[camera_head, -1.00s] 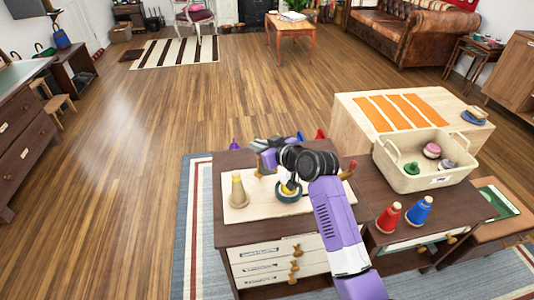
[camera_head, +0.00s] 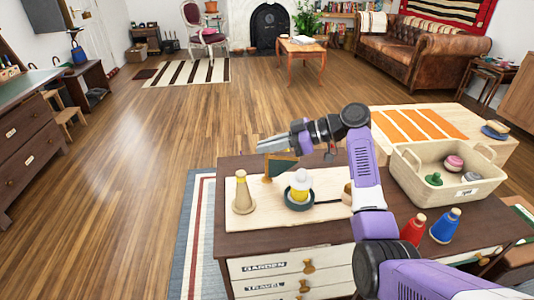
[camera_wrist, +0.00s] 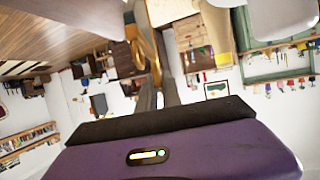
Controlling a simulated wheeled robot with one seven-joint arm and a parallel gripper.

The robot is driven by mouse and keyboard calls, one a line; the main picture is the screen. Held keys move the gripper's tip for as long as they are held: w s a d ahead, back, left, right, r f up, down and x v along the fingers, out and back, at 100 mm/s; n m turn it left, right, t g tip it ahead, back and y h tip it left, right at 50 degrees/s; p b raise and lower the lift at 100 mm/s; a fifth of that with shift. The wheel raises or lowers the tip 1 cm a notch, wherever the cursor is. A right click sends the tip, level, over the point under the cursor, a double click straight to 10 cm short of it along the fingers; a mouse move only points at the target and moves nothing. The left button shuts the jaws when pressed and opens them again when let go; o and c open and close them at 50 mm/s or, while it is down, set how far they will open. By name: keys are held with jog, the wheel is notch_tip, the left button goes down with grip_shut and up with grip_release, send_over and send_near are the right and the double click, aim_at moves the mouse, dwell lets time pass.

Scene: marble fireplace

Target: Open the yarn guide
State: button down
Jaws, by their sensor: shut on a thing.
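My gripper (camera_head: 264,147) is above the back of a pale board (camera_head: 330,211) on the dark wooden cabinet. In the wrist view its two dark fingers close around a curved brass-coloured piece (camera_wrist: 149,42), which appears to be the yarn guide. A dark green and tan upright piece (camera_head: 281,165) stands just below the gripper in the head view. I cannot tell whether it is part of the same guide. A tan cone (camera_head: 243,196) stands at the board's left. A yellow and white rounded thing (camera_head: 300,184) sits in a dark ring (camera_head: 299,202) at the middle.
A light wooden table with an orange striped mat (camera_head: 420,125) is behind. The cabinet's drawer fronts (camera_head: 270,268) face me; open floor lies left.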

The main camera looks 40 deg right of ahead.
jog(key=shift+f+n+g+y+b, duration=0.1)
jog(key=shift+n+g+y+b, duration=0.25)
jog(key=shift+n+g, duration=0.15)
jog(key=c, duration=1.5)
grip_release()
jog(key=shift+v, duration=3.85)
